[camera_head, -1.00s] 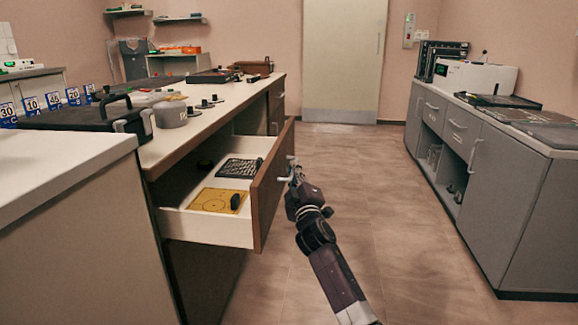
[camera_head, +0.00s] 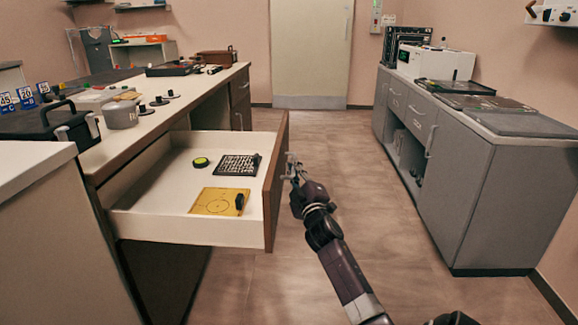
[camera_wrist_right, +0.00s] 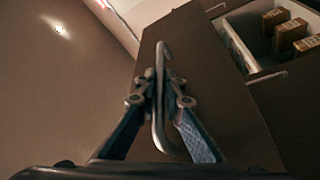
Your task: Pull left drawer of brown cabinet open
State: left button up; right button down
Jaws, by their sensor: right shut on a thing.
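The left drawer (camera_head: 136,222) of the brown cabinet (camera_head: 106,163) stands far out, with its white inside showing. Its brown front (camera_head: 272,190) faces right. In the drawer lie a yellow plate (camera_head: 213,203) with a small black thing on it, a dark gridded pad (camera_head: 238,165) and a round green-topped thing (camera_head: 201,162). My right gripper (camera_head: 292,170) is at the drawer front's outer side. In the right wrist view its fingers (camera_wrist_right: 161,98) are shut on the metal handle (camera_wrist_right: 160,60). My left gripper does not show.
A grey cabinet (camera_head: 478,190) with a white machine (camera_head: 435,64) on top stands at the right. The floor (camera_head: 350,160) between the cabinets is clear. A black case (camera_head: 48,122) and a grey pot (camera_head: 121,115) stand on the worktop at the left.

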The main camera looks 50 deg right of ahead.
jog(key=shift+f, duration=0.1)
jog(key=c, duration=2.3)
grip_release()
jog(key=v, duration=1.2)
